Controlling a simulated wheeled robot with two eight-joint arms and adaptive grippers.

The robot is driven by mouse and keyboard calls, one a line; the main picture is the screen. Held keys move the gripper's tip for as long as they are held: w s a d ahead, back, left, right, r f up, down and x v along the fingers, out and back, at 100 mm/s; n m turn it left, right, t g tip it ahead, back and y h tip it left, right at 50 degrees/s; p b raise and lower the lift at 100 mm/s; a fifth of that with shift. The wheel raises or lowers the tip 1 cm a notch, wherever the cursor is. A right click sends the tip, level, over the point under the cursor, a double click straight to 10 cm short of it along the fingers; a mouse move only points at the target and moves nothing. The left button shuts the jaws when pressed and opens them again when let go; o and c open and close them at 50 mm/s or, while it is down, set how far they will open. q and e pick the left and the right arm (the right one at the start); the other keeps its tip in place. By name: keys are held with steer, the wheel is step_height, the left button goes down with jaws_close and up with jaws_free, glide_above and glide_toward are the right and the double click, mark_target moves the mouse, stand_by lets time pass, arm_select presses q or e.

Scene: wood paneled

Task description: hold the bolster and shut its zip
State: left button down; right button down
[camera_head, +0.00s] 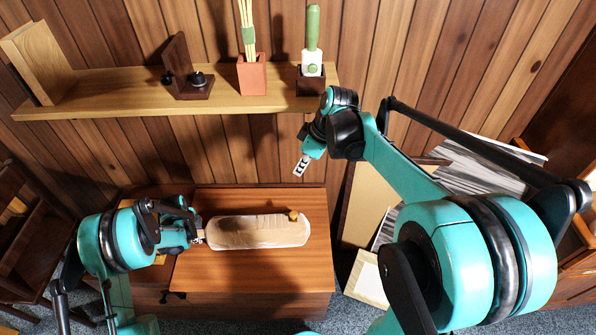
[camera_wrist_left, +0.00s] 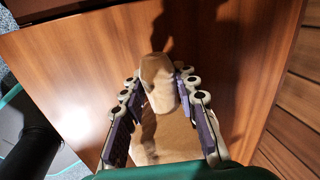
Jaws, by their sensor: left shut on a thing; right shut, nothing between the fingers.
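The pale tan bolster (camera_head: 258,233) lies lengthwise on the wooden cabinet top. A small brown knob, perhaps the zip pull (camera_head: 293,215), sits at its upper right edge; the zip line is too small to make out. My left gripper (camera_head: 200,236) is at the bolster's left end, shut on it. In the left wrist view the bolster (camera_wrist_left: 157,80) runs away between the fingers of my left gripper (camera_wrist_left: 160,100). My right gripper (camera_head: 301,167) is shut and empty, raised above and behind the bolster's right end, pointing down and apart from it.
The cabinet top (camera_head: 260,275) is clear in front of the bolster. A wall shelf (camera_head: 140,92) holds a wooden block, a dark bookend, a red pot (camera_head: 252,75) with sticks and a dark pot with a green-handled tool. Flat panels (camera_head: 368,210) lean at the right.

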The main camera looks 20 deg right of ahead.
arm_select(q)
steer(key=c, duration=1.1)
jaws_free()
steer(key=shift+r, duration=0.1)
step_height(320, 180, up, 12)
steer(key=s, duration=0.2)
steer(key=shift+a+f, duration=0.25)
steer(key=shift+a, duration=0.1)
steer(key=shift+s, duration=0.1)
